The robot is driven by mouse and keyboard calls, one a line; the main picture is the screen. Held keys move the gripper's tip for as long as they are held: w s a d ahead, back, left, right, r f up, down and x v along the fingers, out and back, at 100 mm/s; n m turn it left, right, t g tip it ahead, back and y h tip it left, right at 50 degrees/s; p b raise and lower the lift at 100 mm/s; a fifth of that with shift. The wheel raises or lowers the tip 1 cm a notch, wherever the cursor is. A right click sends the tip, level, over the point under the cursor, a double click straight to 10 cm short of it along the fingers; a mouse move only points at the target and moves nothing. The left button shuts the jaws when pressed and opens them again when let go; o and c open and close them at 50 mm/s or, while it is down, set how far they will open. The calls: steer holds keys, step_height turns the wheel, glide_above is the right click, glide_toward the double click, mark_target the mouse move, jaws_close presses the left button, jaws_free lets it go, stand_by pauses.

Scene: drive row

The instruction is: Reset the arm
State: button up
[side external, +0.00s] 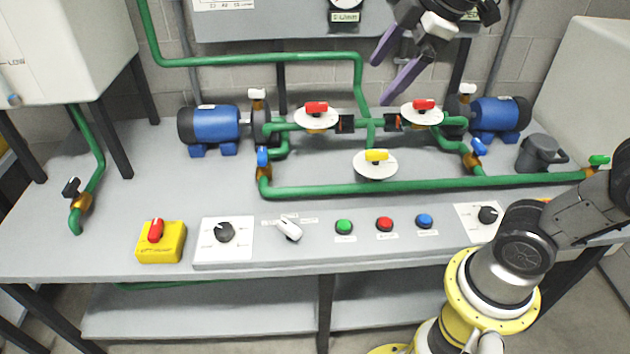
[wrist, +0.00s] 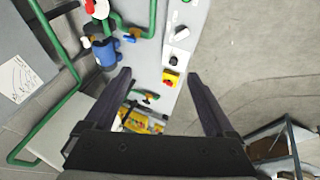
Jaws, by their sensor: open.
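My gripper (side external: 394,73) is open and empty in the side external view. It is raised high at the back, with its two purple fingers apart, in front of the grey panel and above the pipes. In the wrist view my gripper (wrist: 160,82) also shows open, with nothing between the fingers. Part of the bench and the floor lie beyond it. The upper part of my arm runs out of the side external view, so its full pose is hidden.
The grey bench (side external: 120,190) carries green pipes (side external: 330,190), blue motors (side external: 212,124), valve handles and a yellow switch box (side external: 161,242). Several buttons and knobs line its front. A grey mug (side external: 537,153) stands at the right. White tanks flank the bench.

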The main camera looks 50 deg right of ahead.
steer(key=s+d+f+m, duration=0.1)
steer(key=s+f+m, duration=0.8)
steer(key=s+f, duration=0.2)
steer(key=shift+s+d+m, duration=0.15)
steer(key=shift+d+m, duration=0.05)
steer(key=shift+m, duration=0.2)
